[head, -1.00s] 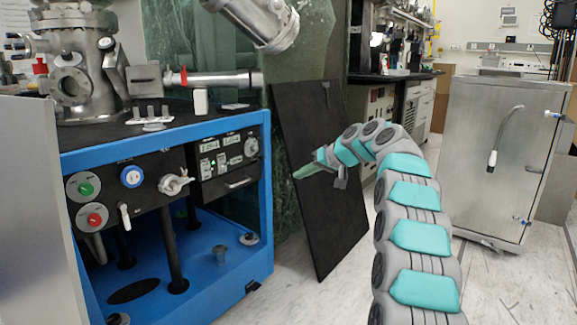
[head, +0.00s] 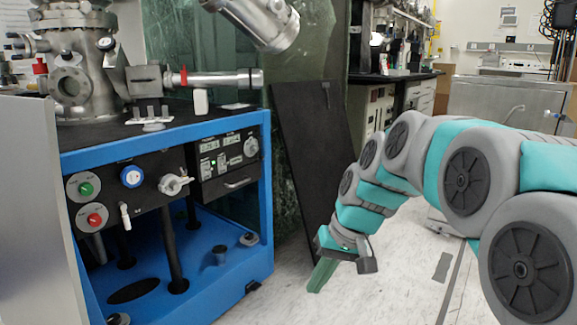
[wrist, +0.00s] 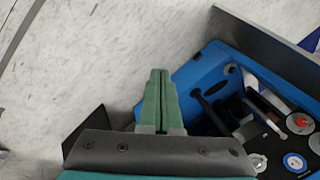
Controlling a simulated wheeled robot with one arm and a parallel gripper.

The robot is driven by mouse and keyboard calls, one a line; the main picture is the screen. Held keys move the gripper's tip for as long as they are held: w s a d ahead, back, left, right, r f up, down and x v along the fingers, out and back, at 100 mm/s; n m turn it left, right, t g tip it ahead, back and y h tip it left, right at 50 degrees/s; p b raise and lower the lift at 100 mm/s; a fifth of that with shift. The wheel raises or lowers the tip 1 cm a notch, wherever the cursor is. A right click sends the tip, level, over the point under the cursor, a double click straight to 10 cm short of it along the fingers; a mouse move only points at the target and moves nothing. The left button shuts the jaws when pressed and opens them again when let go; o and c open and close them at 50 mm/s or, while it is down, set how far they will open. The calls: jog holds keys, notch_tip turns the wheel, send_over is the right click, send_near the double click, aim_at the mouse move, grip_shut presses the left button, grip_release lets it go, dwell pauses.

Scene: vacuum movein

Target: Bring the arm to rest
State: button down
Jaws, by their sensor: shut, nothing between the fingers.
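My gripper (head: 321,274) hangs at the end of my grey and teal arm, to the right of the blue-framed vacuum rig, pointing down and slightly left in the head view. In the wrist view my gripper (wrist: 160,75) has its two green fingers pressed together with nothing between them, above the pale floor. The arm is bent, coming in from the right edge of the head view and curving down to the gripper. The gripper touches nothing that I can see.
The blue-framed rig (head: 267,200) stands at left, with knobs, buttons and steel vacuum parts on top; its frame (wrist: 195,68) is near the fingers in the wrist view. A black panel (head: 312,140) leans behind the gripper. A steel cabinet (head: 490,98) is partly hidden by my arm.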

jog(key=s+d+f+g+h, duration=0.1)
jog(key=s+d+f, duration=0.2)
jog(key=s, duration=0.6)
jog(key=s+d+f+m+g+h, duration=0.1)
jog(key=s+d+f+h, duration=0.2)
jog(key=s, duration=0.6)
jog(key=s+d+f+g, duration=0.1)
jog(key=s+d+f, duration=0.3)
jog(key=s, duration=0.6)
notch_tip(320, 180, up, 13)
jog(key=p, duration=1.3)
jog(key=shift+w+a, duration=0.35)
jog(key=shift+w, duration=0.05)
